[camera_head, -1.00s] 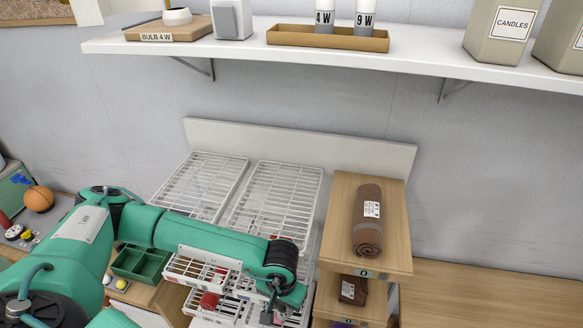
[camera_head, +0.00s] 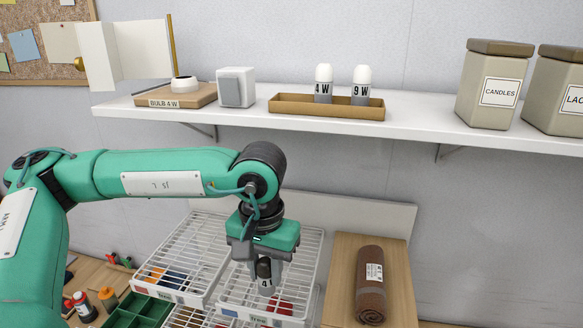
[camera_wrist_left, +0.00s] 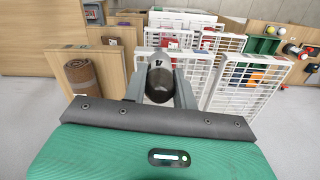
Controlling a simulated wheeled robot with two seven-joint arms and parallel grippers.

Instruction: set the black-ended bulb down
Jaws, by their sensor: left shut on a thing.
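My left gripper (camera_head: 265,264) is shut on the black-ended bulb (camera_head: 265,274). The bulb hangs upright between the fingers with its black end up and a "4" on its paler lower part. In the head view it appears over the white wire racks. In the left wrist view, the bulb's dark rounded end (camera_wrist_left: 159,84) shows between the two fingers (camera_wrist_left: 159,92). Two white-topped bulbs marked 4 W (camera_head: 323,84) and 9 W (camera_head: 361,86) stand in a brown tray (camera_head: 290,107) on the shelf. My right gripper is out of view.
A wooden block labelled BULB 4 W (camera_head: 193,100) carries a white ring (camera_head: 184,84) on the shelf (camera_head: 410,128). A white box (camera_head: 236,87) stands beside it. A rolled brown towel (camera_head: 370,290) lies below. Shelf space between tray and canister is clear.

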